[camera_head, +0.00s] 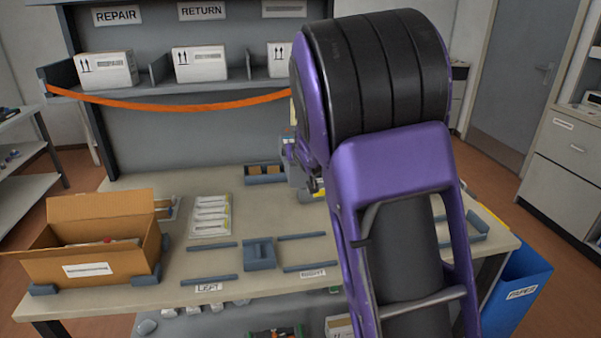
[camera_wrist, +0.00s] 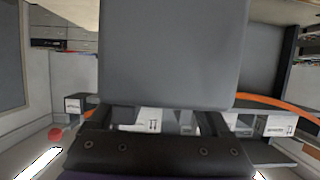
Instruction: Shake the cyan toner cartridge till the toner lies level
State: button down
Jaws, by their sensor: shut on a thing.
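A large grey block (camera_wrist: 172,55) fills the middle of the wrist view. I take it for the toner cartridge, but no cyan marking shows on the face turned to me, and the toner inside is not visible. My gripper (camera_wrist: 165,112) is shut on it, its dark body along the bottom of that view and its fingers largely hidden by the block.
A grey holder (camera_head: 259,254) sits between the LEFT and RIGHT labels. An orange strap (camera_head: 190,105) hangs before the shelf of white boxes (camera_head: 200,64). A blue bin (camera_head: 520,285) stands at right.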

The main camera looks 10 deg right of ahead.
jog(key=w, duration=0.3)
jog(key=shift+w, duration=0.25)
jog(key=s, duration=1.2)
jog(key=w, duration=1.2)
jog(key=s, duration=1.2)
jog(key=shift+s+r, duration=0.1)
